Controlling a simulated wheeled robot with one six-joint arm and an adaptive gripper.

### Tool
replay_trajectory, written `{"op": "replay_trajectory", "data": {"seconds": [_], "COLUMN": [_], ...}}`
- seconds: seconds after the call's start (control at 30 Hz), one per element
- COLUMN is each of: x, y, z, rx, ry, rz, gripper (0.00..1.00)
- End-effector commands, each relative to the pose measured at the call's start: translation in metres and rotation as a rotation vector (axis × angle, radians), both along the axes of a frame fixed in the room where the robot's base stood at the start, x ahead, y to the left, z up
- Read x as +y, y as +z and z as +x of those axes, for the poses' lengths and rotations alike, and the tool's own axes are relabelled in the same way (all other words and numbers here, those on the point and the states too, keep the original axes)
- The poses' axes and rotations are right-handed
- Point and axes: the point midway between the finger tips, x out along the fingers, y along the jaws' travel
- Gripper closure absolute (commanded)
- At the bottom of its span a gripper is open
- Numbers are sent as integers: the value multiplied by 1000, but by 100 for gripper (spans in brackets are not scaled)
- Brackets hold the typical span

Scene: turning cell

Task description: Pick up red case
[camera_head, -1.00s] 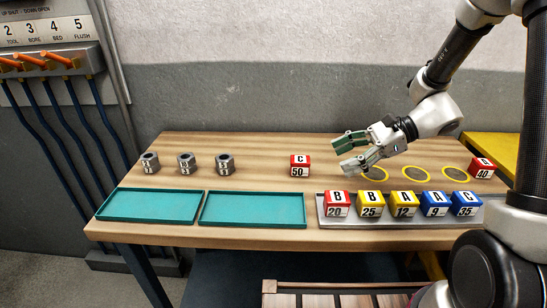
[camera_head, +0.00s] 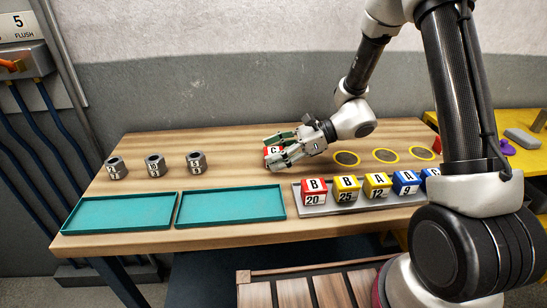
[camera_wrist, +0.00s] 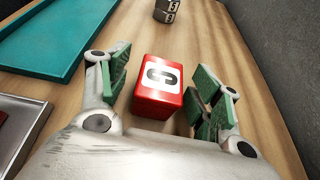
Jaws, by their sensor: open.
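A red case marked C (camera_head: 271,152) stands on the wooden table, behind the grey tray, and is partly hidden by my fingers in the head view. In the wrist view the red case (camera_wrist: 158,88) lies between my two green-padded fingers, with a visible gap on each side. My gripper (camera_head: 277,150) is open around the case and does not visibly touch it. A second red case, marked B 20 (camera_head: 314,192), stands at the left end of the grey tray. Another red case (camera_head: 436,146) at the right is mostly hidden behind my arm.
The grey tray (camera_head: 318,210) holds yellow and blue cases to the right of the red B. Two teal trays (camera_head: 120,212) (camera_head: 230,205) lie at the front left. Several dark hex nuts (camera_head: 154,166) stand behind them. Yellow-ringed discs (camera_head: 384,156) lie at the right.

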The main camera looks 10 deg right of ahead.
Motion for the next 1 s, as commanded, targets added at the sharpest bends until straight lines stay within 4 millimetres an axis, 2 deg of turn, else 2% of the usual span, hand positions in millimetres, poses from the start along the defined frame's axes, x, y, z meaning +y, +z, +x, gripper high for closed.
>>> {"op": "replay_trajectory", "data": {"seconds": [0.07, 0.3, 0.37, 0.63, 0.77, 0.87, 1.0], "x": [0, 0, 0, 0, 0, 0, 0], "y": [0, 0, 0, 2, 11, 27, 58], "z": [0, 0, 0, 0, 0, 0, 1], "rx": [0, 0, 0, -1, -3, -6, -7], "ry": [0, 0, 0, 0, 0, 1, 1], "rz": [0, 0, 0, 1, 1, 1, 1], "gripper": [38, 81, 89, 89, 89, 89, 89]}}
